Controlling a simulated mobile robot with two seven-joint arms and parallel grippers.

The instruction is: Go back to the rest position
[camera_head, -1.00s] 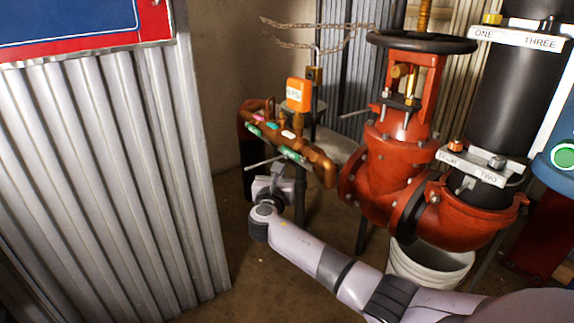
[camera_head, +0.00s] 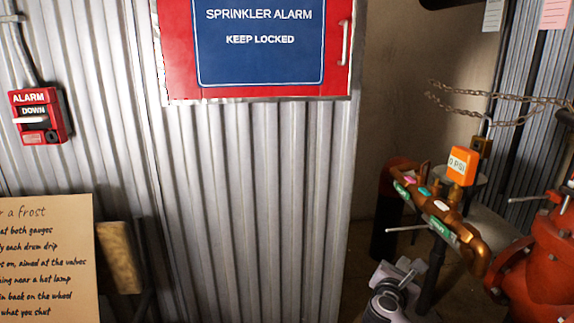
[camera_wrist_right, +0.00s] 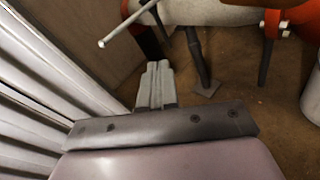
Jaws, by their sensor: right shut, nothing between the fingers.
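My right gripper (camera_head: 404,272) shows at the bottom right of the head view, below the copper pipe assembly and left of the red valve body. In the right wrist view the right gripper's fingers (camera_wrist_right: 155,75) are together with nothing between them. They point toward the floor and a thin dark stand leg, apart from both. The left gripper is not in either view. Most of the right arm is below the head view's edge.
A copper pipe (camera_head: 440,215) with coloured tags and a thin lever stands close above the right gripper. The red valve (camera_head: 545,265) is to its right. A corrugated metal wall (camera_head: 250,200) with a red sprinkler alarm box (camera_head: 345,70) is to its left. A white bucket (camera_wrist_right: 312,100) stands on the floor.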

